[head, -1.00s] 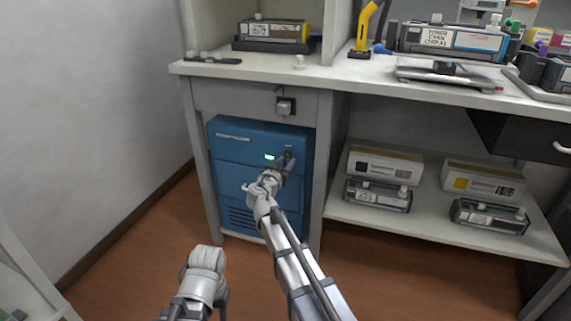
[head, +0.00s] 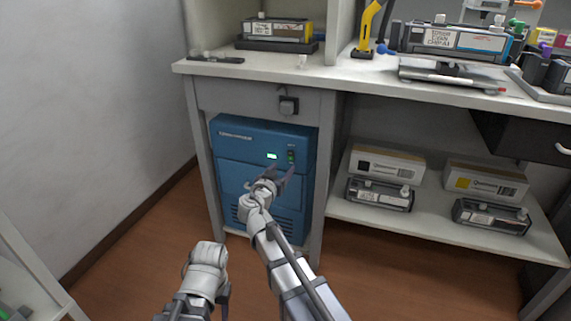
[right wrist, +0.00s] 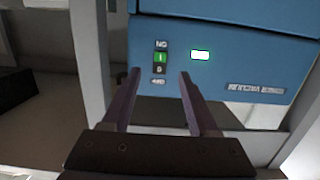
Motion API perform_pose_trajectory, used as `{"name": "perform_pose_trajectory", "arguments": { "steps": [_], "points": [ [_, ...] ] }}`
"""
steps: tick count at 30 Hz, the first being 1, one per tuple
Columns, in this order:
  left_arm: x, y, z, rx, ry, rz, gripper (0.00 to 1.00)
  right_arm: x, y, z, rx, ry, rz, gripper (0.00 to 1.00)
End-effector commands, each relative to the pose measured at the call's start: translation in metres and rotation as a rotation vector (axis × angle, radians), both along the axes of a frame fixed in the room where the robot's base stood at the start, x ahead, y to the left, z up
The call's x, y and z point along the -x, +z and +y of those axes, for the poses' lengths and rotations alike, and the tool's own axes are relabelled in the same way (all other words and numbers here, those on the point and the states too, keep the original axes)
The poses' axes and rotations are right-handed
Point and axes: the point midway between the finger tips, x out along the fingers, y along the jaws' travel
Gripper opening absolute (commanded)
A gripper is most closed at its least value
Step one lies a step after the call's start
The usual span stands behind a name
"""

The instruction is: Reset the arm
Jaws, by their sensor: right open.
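My right gripper (head: 279,172) is open and empty in front of the blue machine (head: 235,178) under the bench. A small power switch (head: 291,155) with a green part sits near the machine's upper right, beside a lit green display (head: 272,156). In the right wrist view the open gripper (right wrist: 160,75) has its fingertips apart, just below the switch (right wrist: 160,57) in the picture. The lit display (right wrist: 200,55) is to the right there. Part of my left arm shows at the lower left of the head view, but its gripper fingers do not show.
The bench top (head: 345,77) overhangs the machine, and a bench leg stands close on each side. A lower shelf (head: 395,222) at right holds boxes and cartridges. The floor in front looks clear.

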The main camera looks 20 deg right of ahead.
Motion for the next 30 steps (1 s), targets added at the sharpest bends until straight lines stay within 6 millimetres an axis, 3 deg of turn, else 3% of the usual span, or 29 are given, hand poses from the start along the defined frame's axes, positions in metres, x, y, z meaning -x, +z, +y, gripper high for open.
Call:
{"name": "perform_pose_trajectory", "arguments": {
  "steps": [3,13,17,22,27,30],
  "points": [
    [0.000,0.002,0.000,0.000,0.000,0.000,0.50,0.011,0.002,0.007,-0.001,0.001,-0.001,0.60],
    [0.000,0.003,0.000,0.000,0.000,0.000,0.50,0.013,0.002,0.007,0.000,-0.004,0.007,0.60],
    [0.000,0.020,0.000,0.000,-0.001,0.000,0.50,0.033,-0.002,0.005,-0.006,-0.035,0.115,0.60],
    [0.000,0.059,0.000,-0.002,-0.005,0.002,0.50,0.104,-0.030,0.015,-0.033,-0.044,0.526,0.60],
    [0.000,0.089,0.001,-0.003,-0.009,0.003,0.50,0.184,-0.061,0.053,-0.067,0.127,0.982,0.60],
    [0.001,0.102,0.001,-0.003,-0.010,0.003,0.50,0.225,-0.068,0.077,-0.082,0.270,1.184,0.60]
  ]
}}
